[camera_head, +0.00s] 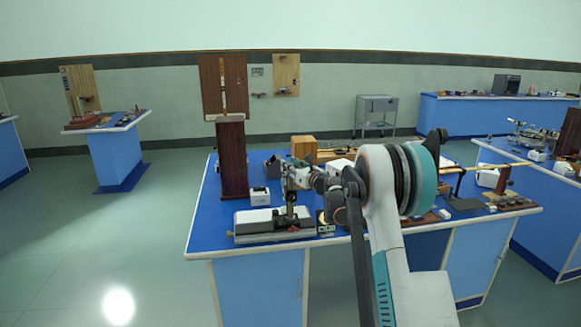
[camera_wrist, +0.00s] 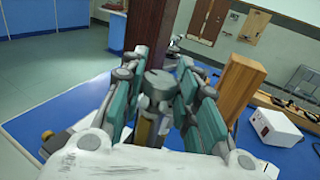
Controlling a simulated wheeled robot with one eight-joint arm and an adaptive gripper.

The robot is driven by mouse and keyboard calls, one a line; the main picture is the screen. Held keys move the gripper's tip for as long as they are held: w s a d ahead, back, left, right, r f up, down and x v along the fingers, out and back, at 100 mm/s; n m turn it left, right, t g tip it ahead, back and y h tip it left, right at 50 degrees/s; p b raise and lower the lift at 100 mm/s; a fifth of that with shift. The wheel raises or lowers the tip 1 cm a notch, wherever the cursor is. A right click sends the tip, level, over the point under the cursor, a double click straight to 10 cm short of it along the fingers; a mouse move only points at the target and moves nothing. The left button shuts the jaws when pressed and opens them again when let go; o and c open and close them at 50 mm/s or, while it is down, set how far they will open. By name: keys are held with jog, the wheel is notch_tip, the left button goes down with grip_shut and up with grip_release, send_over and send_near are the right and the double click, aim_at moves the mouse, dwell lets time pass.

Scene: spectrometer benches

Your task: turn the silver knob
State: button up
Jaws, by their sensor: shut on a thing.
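The silver knob (camera_wrist: 157,80) shows in the wrist view as a short grey cylinder with a flat top, between the two teal-backed fingers of my gripper (camera_wrist: 155,73). My gripper is shut on it, one finger on each side. A brass-coloured post (camera_wrist: 148,128) shows below the knob, partly hidden by my fingers. In the head view my gripper (camera_head: 305,180) is at the upper part of the instrument (camera_head: 275,222) on the blue bench. The knob cannot be made out there behind my gripper and wrist.
The blue bench top (camera_head: 212,225) also bears a tall dark wooden stand (camera_head: 232,160), a small white box (camera_head: 260,196) and a wooden box (camera_head: 303,147). In the wrist view a wooden block (camera_wrist: 234,88) and a white box (camera_wrist: 276,127) stand to the right of my gripper.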

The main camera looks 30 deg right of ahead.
jog(key=n+g+y, duration=0.1)
jog(key=n+y, duration=0.1)
jog(key=y, duration=0.2)
jog(key=n+g+y, duration=0.2)
jog(key=n+y, duration=0.1)
jog(key=shift+w+d+y+p, duration=0.1)
jog(key=shift+d+y+p, duration=0.05)
jog(key=shift+y+p, duration=0.25)
jog(key=shift+n+g+y, duration=1.1)
jog(key=shift+n+y, duration=0.1)
jog(key=shift+n+g+y+b, duration=0.4)
jog(key=shift+n+g+y, duration=0.5)
jog(key=shift+g, duration=0.2)
jog(key=o, duration=1.1)
jog(key=shift+a, duration=0.2)
jog(key=shift+d, duration=0.1)
jog(key=v, duration=1.2)
